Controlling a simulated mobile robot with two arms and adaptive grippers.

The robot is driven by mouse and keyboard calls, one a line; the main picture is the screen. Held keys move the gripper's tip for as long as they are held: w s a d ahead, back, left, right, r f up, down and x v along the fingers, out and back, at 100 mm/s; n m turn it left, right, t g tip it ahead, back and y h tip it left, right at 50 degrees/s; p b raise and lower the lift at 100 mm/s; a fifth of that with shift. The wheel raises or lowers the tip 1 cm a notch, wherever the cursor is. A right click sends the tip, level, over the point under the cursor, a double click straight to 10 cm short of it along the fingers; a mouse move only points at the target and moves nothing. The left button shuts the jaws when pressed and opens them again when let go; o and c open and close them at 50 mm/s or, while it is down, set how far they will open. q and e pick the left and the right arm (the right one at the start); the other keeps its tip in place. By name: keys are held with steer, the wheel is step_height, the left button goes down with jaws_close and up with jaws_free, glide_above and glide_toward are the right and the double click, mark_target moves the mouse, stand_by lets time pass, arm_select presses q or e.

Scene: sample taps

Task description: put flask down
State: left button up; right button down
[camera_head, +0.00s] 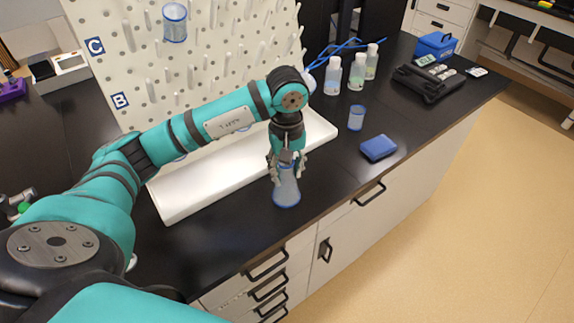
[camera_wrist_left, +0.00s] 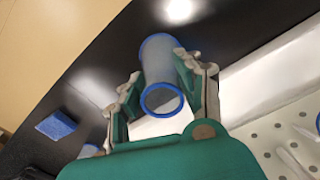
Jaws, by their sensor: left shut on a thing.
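The flask (camera_head: 287,190) is clear with blue rims and is upright at the black counter in front of the white tray. My left gripper (camera_head: 287,168) comes down on it from above and is shut on its upper part. In the left wrist view the flask (camera_wrist_left: 161,75) sits between the two fingers of the left gripper (camera_wrist_left: 160,88). I cannot tell whether its base touches the counter (camera_head: 240,232). My right gripper is not in view.
A white tray (camera_head: 190,193) lies behind the flask under a pegboard (camera_head: 130,60). A blue box (camera_head: 378,148) and a small clear beaker (camera_head: 357,118) stand to the right. Several bottles (camera_head: 333,76) are further back. The counter's front edge is close to the flask.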

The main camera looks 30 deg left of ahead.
arm_select(q)
steer(key=shift+f+b, duration=0.2)
steer(key=shift+b, duration=0.1)
steer(key=o, duration=0.9)
steer(key=shift+o, duration=0.8)
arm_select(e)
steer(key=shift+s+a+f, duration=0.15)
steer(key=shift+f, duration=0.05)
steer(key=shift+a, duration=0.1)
